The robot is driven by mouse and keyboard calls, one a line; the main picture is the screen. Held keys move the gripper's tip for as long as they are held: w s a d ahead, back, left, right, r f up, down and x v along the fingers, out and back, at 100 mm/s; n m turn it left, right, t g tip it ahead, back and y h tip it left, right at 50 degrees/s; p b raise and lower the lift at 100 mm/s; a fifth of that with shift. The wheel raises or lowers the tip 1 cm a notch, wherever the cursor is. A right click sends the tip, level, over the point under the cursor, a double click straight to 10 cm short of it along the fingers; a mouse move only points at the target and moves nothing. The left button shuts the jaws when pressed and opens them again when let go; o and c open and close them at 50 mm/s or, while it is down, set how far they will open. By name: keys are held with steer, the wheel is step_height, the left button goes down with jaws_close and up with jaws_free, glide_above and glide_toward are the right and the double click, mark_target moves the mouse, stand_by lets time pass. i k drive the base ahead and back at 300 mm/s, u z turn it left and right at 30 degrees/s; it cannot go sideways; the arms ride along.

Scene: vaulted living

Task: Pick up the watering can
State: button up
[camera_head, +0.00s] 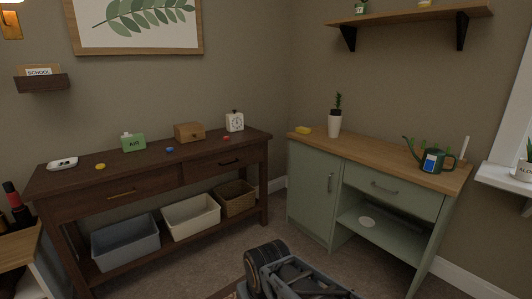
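The watering can (433,161) is dark green with a blue and white label on its front. It stands upright on the wooden top of the green cabinet (390,158), near the right end, with its spout pointing left and its handle to the right. My arm is folded low at the bottom middle of the view, well away from the can. The fingers of my gripper cannot be made out, and nothing shows between them.
A white upright object (464,148) is right of the can. The dark console table (75,181) is at left. Carpet (345,270) lies open before the cabinet.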

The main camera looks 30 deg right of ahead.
mark_target(431, 162)
steer(key=z, duration=0.2)
steer(key=i, duration=1.35)
steer(key=z, duration=1.4)
steer(key=i, duration=0.9)
steer(key=z, duration=1)
